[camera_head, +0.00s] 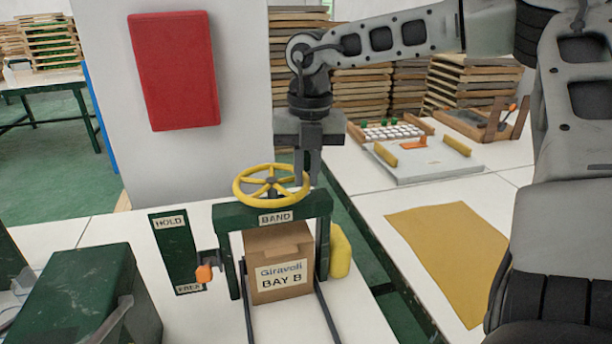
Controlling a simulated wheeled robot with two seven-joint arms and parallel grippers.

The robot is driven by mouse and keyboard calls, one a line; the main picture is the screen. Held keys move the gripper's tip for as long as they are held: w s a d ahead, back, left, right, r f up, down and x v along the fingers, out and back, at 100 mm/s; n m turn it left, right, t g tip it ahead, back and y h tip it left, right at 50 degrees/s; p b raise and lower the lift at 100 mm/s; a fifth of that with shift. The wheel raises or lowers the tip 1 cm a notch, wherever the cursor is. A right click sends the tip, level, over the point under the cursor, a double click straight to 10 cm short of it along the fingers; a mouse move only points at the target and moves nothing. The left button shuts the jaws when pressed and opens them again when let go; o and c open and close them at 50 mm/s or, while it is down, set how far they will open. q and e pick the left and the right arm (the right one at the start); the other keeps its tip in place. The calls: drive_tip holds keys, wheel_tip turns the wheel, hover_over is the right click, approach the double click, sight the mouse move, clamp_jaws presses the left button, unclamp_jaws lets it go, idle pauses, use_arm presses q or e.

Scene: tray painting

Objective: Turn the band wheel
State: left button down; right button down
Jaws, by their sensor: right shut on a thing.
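The yellow band wheel (250,184) lies flat on top of the dark green frame labelled BAND (318,212). My right gripper (306,178) points down at the wheel's right side and is shut on its rim. The gripper body hides a little of the far right of the rim. A cardboard box (277,240) labelled Giravoli BAY B stands under the frame, between two dark rails. My left gripper is not in view.
A green HOLD/FREE plate (178,262) with an orange-tipped lever (204,273) is left of the frame. A dark green machine (80,305) fills the lower left. A yellow rounded part (340,252) sits right of the frame. The right table holds a yellow mat (450,250) and a white tray (425,172).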

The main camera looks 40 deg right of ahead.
sight(290, 166)
drive_tip(key=n, duration=0.1)
drive_tip(key=w+d+n, duration=0.1)
drive_tip(key=shift+w+n+b, duration=0.1)
drive_tip(key=shift+n+b, duration=0.2)
drive_tip(key=shift+b, duration=0.1)
drive_tip(key=w+n, duration=0.1)
drive_tip(key=n, duration=0.2)
drive_tip(key=shift+w+d+n, duration=0.3)
drive_tip(key=shift+w, duration=0.05)
drive_tip(key=w+n, duration=0.1)
drive_tip(key=n, duration=0.1)
drive_tip(key=shift+w+d+n, duration=0.1)
drive_tip(key=shift+w+n, duration=0.1)
drive_tip(key=shift+n, duration=0.1)
drive_tip(key=shift+w+n, duration=0.4)
drive_tip(key=shift+n, duration=0.35)
drive_tip(key=shift+w+n, duration=0.35)
drive_tip(key=shift+n, duration=0.4)
drive_tip(key=c, duration=1.5)
unclamp_jaws()
drive_tip(key=shift+o, duration=0.2)
